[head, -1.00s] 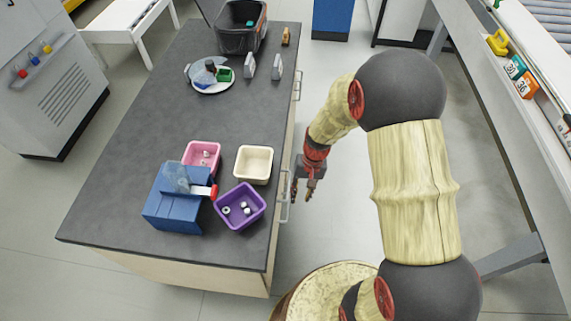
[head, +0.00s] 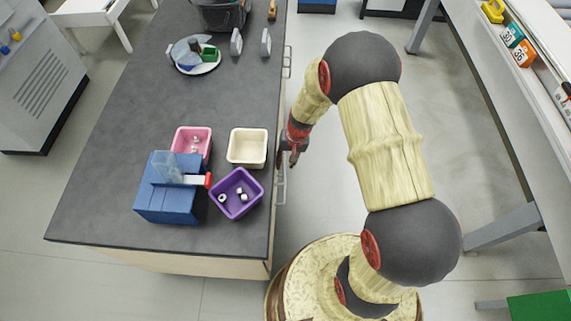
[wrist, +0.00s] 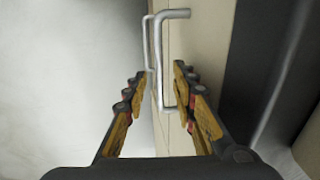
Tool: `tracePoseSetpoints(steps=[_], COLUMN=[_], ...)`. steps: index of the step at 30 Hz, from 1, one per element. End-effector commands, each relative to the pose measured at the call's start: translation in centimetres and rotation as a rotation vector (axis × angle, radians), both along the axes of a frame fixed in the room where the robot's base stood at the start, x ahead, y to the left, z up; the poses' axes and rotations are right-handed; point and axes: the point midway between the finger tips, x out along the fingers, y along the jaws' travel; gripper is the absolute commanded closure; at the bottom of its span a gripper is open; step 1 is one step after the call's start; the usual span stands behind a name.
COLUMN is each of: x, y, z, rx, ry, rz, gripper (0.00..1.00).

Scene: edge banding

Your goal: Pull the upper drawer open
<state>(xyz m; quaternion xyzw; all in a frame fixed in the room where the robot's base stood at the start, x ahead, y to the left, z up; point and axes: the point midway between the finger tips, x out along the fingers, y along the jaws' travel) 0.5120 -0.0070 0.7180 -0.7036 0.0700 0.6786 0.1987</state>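The cabinet's beige drawer front (wrist: 208,45) shows in the wrist view, with the dark counter edge to its right. A silver bar handle (wrist: 158,60), on the side nearer the counter, lies between the two fingers of my gripper (wrist: 160,74). The fingers are apart, one on each side of the bar, and I see no clear grip on it. A second silver handle (wrist: 147,40) shows just to the left, farther from the counter. In the head view my gripper (head: 288,160) is beside the cabinet's right side, by a handle (head: 281,185). The drawer looks closed.
On the dark countertop (head: 120,120) stand a pink bin (head: 180,142), a cream bin (head: 246,147), a purple bin (head: 234,204) and a blue box (head: 165,205). Another handle (head: 287,62) is farther along. Floor (head: 330,200) is free right of the cabinet.

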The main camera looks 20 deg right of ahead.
Motion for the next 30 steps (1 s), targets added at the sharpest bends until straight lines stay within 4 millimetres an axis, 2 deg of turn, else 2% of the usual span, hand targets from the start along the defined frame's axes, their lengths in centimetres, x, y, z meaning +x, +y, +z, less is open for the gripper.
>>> tracePoseSetpoints(steps=[3, 10, 24, 30], x=[0.05, 0.06, 0.04, 0.04], y=[0.12, 0.11, 0.11, 0.11], z=[-0.78, -0.73, -0.73, -0.73], rx=[0.000, 0.000, 0.000, 0.000], ry=[-0.001, -0.001, 0.000, 0.000], rz=[0.000, 0.001, 0.000, 0.000], gripper=[0.73, 0.73, 1.00, 1.00])
